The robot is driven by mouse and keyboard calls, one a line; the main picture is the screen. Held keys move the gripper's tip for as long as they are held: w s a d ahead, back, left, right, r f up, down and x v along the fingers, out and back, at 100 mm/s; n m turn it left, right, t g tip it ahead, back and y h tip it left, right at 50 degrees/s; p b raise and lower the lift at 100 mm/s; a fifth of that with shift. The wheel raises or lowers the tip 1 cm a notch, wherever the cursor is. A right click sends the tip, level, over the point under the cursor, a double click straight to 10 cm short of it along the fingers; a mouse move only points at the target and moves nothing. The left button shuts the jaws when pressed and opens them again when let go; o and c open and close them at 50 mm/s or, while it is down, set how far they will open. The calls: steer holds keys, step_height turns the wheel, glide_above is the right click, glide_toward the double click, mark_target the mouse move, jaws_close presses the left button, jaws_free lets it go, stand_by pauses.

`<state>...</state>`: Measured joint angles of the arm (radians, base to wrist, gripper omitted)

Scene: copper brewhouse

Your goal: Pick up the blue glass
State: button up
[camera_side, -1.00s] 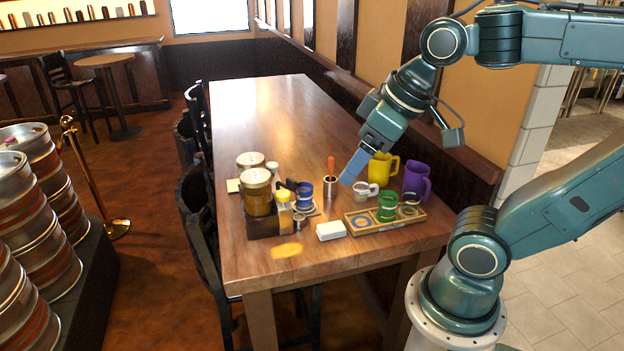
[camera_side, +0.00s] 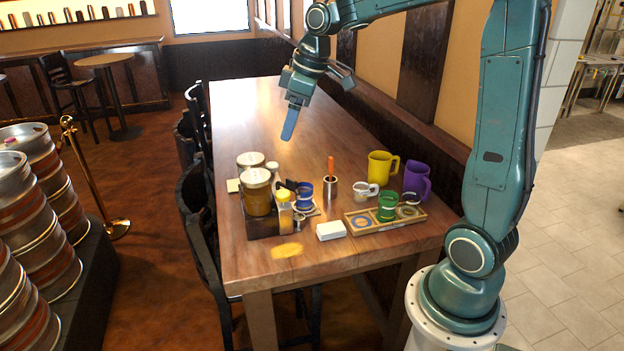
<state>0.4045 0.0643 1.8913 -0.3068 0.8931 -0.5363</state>
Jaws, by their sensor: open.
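The blue glass (camera_side: 304,196) is small and stands on the table, right of the jars and the yellow-filled shaker. It seems to stand on or beside a small pale coaster or tray, partly hidden. My gripper (camera_side: 289,124) points down above the table, higher in the picture than the glass and slightly left of it, well apart from it. It is open and holds nothing. Its fingers overlap from this side, so only one blue finger shows clearly.
A green glass (camera_side: 386,206) stands in a wooden flight tray (camera_side: 357,229). Near it are a yellow mug (camera_side: 378,168), a purple mug (camera_side: 416,181), a small white cup (camera_side: 362,192), a metal cup (camera_side: 330,190) with an orange-handled tool, and a white block (camera_side: 331,231). The far table (camera_side: 262,103) is clear.

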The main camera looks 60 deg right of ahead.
steer(key=w+d+f+n+y, duration=0.15)
steer(key=w+d+f, duration=0.25)
steer(key=d+f, duration=0.5)
steer(key=w+d+f+n, duration=0.2)
steer(key=w+d+f, duration=0.2)
steer(key=d+f, duration=0.55)
steer(key=n+y, duration=0.1)
glide_above(296, 206)
steer(key=s+d, duration=0.3)
steer(key=shift+g, duration=0.3)
steer(key=shift+w+f, duration=0.15)
steer(key=shift+f, duration=6.3)
steer(key=shift+x, duration=2.55)
steer(key=shift+c, duration=0.2)
steer(key=c, duration=1.1)
